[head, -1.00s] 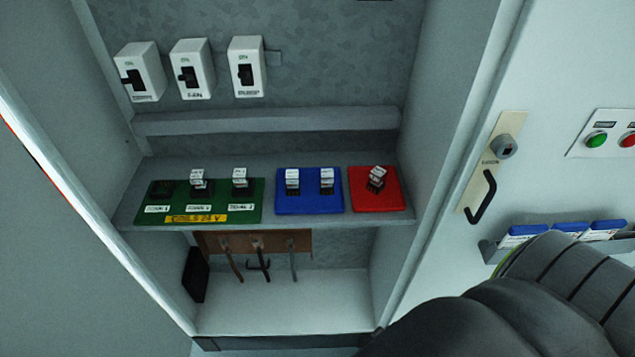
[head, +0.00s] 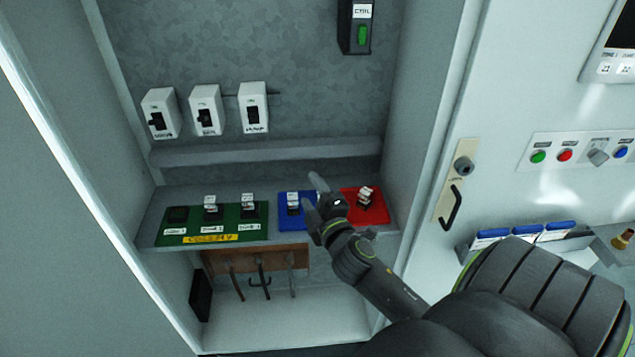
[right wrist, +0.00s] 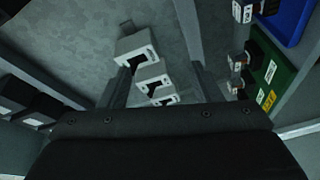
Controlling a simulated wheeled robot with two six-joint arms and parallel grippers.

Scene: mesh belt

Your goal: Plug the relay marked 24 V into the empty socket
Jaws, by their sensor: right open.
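The green board (head: 257,222) on the cabinet shelf has a yellow label that reads as coils 24 V. Its left socket (head: 177,214) is empty; two relays stand in the others, a middle one (head: 210,206) and a right one (head: 248,202). The blue board (head: 285,224) shows one relay (head: 293,203); its right part is hidden behind my right gripper (head: 311,194). The red board (head: 380,212) carries a tilted relay (head: 366,196). The relay markings are too small to read. My right gripper is open in front of the blue board. My left gripper is not in view.
White switches (head: 206,110) sit on the back wall above a grey ledge (head: 265,151). Hooks with tools (head: 264,275) hang below the shelf. Cabinet side walls stand left and right. The door at right has a handle (head: 451,207) and a rack of blue-topped items (head: 525,235).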

